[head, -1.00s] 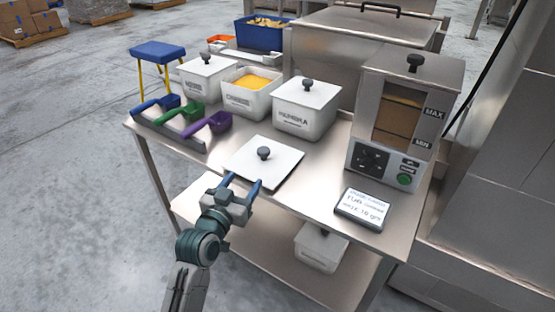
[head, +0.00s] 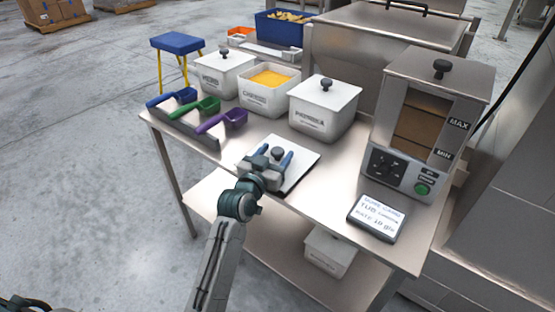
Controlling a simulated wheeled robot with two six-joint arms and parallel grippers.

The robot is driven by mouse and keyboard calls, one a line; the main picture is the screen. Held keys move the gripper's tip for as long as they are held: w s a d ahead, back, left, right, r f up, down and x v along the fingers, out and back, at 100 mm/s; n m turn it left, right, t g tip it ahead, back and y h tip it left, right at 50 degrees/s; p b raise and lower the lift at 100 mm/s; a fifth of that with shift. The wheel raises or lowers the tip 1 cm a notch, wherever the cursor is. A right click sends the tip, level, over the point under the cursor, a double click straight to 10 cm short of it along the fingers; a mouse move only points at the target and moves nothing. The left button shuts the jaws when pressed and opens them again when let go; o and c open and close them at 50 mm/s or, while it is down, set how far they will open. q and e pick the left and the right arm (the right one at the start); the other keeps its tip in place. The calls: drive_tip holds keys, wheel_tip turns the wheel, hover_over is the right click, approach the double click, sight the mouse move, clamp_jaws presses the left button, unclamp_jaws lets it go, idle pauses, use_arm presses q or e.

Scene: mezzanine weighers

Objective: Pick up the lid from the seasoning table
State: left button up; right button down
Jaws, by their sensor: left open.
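The white square lid (head: 301,160) with a dark round knob (head: 277,154) lies flat on the steel seasoning table (head: 330,185), in front of the white tubs. My left gripper (head: 279,158) is open over the lid, with its blue fingers on either side of the knob. I cannot tell whether the fingers touch the knob. The gripper hides the near left part of the lid. My right gripper is not in view; only a bit of dark arm shows at the bottom left corner.
An uncovered tub of orange seasoning (head: 271,79) stands between two lidded tubs (head: 223,74) (head: 325,108). Blue, green and purple scoops (head: 222,121) rest at the left. A dispenser (head: 428,125) and a card display (head: 376,217) stand at the right. A blue stool (head: 176,42) is behind.

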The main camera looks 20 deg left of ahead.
use_arm(q)
drive_tip(key=shift+w+d, duration=0.15)
drive_tip(key=shift+w, duration=0.7)
drive_tip(key=c, duration=1.1)
